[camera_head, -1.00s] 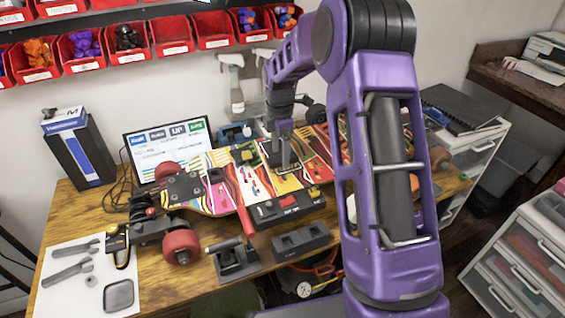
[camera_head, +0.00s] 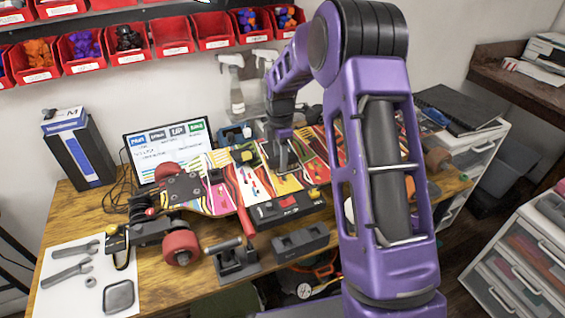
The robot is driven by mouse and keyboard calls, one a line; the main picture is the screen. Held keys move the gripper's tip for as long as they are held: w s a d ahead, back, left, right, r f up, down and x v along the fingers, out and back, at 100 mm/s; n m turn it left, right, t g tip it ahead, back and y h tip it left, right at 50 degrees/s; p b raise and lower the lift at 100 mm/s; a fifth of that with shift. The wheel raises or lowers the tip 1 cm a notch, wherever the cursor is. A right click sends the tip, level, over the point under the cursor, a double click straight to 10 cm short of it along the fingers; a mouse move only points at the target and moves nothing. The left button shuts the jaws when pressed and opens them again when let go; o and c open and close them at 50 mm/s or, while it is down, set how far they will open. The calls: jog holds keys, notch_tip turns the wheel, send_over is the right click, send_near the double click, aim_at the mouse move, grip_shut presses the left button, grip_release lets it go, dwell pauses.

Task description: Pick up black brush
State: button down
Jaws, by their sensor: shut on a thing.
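My gripper (camera_head: 281,160) points down over the middle of the colourful skateboard deck (camera_head: 205,190) on the workbench. Its fingers are small in the view and close to the deck. They are shut on a small dark thing, the black brush, which I can hardly make out from the dark fingers. I cannot tell whether the brush touches the deck. My purple arm hides the right part of the deck and bench.
A black-and-red toolbox (camera_head: 285,208), a dark vise-like fixture (camera_head: 235,262) and a red wheel (camera_head: 181,246) stand in front of the deck. A laptop (camera_head: 165,140) and a spray bottle (camera_head: 235,88) are behind. Wrenches lie on a white sheet (camera_head: 62,298) at left.

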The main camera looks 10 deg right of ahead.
notch_tip(320, 180, up, 10)
jog(key=shift+r+p, duration=0.1)
jog(key=shift+p, duration=0.3)
jog(key=c, duration=1)
grip_release()
grip_shut()
jog(key=shift+d, duration=0.1)
